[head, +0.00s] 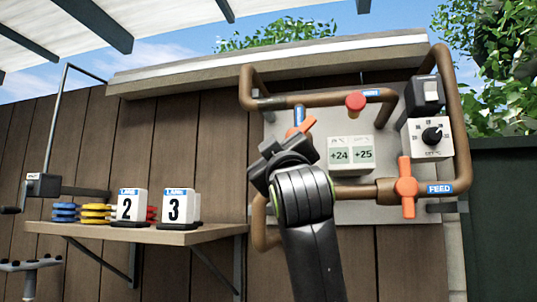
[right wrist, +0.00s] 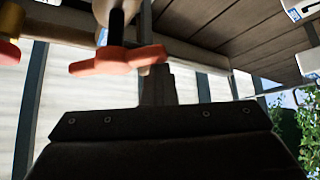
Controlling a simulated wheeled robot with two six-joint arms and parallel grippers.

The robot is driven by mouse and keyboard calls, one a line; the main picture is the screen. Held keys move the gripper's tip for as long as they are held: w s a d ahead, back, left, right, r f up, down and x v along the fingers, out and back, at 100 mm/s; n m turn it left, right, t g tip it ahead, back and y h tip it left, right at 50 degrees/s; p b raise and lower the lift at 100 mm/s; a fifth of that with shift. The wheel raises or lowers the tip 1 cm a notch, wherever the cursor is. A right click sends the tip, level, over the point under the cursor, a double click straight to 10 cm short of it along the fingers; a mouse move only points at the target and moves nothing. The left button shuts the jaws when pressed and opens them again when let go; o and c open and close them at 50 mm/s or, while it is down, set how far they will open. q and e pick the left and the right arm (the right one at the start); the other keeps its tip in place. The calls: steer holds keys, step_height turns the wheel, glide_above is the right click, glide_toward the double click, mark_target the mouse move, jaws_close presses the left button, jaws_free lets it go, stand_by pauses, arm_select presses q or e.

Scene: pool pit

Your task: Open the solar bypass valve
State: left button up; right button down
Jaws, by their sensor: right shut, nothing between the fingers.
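An orange valve handle (head: 301,128) sits on a short vertical copper pipe with a blue label (head: 299,113) too small to read. It is tilted, its upper end pointing right. My right gripper (head: 268,160) is shut and empty just below and left of it, hiding its lower part. In the right wrist view the same handle (right wrist: 118,61) lies just beyond my shut fingertips (right wrist: 157,82). Its right end overlaps them; I cannot tell whether they touch. A second orange handle (head: 407,187) stands upright by a FEED label (head: 439,188). My left gripper is not in view.
Copper pipes (head: 455,100) frame the panel, with a red knob (head: 355,102), a +24/+25 display (head: 351,155) and a dial box (head: 430,137). A shelf (head: 140,233) at the left holds number cards (head: 175,206) and coloured discs (head: 96,212).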

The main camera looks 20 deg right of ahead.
steer(key=n+g+y, duration=0.1)
steer(key=n, duration=0.2)
steer(key=s+d+f+n+g+y, duration=0.1)
steer(key=n+y, duration=0.1)
steer(key=n, duration=0.1)
steer(key=d+n+g+y+b, duration=0.1)
steer(key=n, duration=0.2)
steer(key=shift+s+d+f+g+y, duration=0.1)
steer(key=shift+s+f+g+y, duration=0.2)
steer(key=shift+y, duration=0.1)
steer(key=shift+d, duration=0.1)
